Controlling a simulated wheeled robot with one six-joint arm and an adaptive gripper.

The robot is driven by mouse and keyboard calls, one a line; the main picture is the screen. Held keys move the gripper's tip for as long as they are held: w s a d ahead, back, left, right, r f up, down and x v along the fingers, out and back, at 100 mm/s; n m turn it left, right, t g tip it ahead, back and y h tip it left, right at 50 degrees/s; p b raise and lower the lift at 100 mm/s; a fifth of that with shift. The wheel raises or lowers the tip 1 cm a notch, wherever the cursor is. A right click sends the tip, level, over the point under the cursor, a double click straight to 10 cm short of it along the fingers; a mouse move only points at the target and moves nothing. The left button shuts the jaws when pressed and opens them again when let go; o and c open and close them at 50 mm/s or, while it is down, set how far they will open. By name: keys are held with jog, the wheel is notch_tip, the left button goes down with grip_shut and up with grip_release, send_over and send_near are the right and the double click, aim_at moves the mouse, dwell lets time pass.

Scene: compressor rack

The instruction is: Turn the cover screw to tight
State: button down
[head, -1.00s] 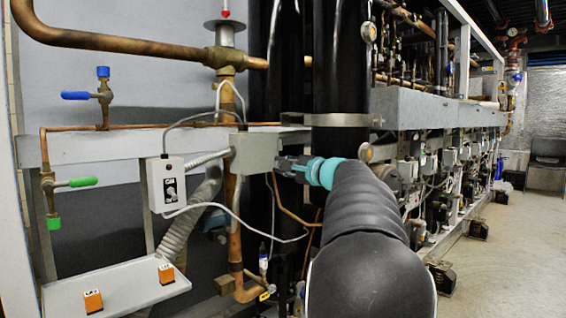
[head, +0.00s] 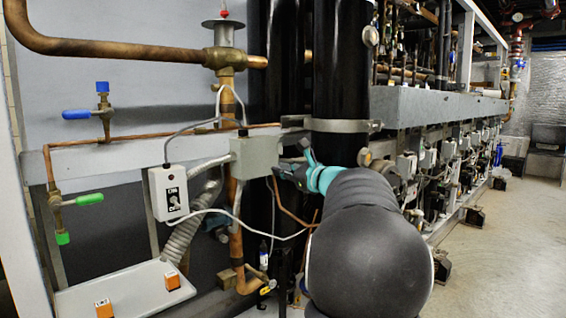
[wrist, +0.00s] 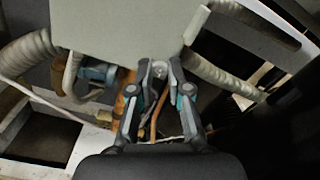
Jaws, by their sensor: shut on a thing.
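The grey box (head: 255,157) is mounted on the rail in the middle of the head view. Its pale grey cover fills the upper middle of the wrist view (wrist: 120,25). My gripper (head: 279,171) is at the lower right of the box. In the wrist view its two fingers (wrist: 160,68) close together at the cover's lower edge. They are shut on a small round grey piece, which looks like the cover screw (wrist: 159,70). The fingers mostly hide it, and its turn angle cannot be told. The screw is too small to make out in the head view.
A white switch box (head: 168,193) hangs left of the grey box, with cables and grey conduit between. A black vertical pipe (head: 341,80) stands just behind my gripper. A tray (head: 125,285) with orange blocks is at lower left.

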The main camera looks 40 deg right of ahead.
jog(key=shift+m+p, duration=0.9)
jog(key=shift+m, duration=0.4)
jog(key=c, duration=1.1)
grip_release()
jog(key=shift+d, duration=0.1)
jog(key=s, duration=1.2)
jog(key=shift+d, duration=0.35)
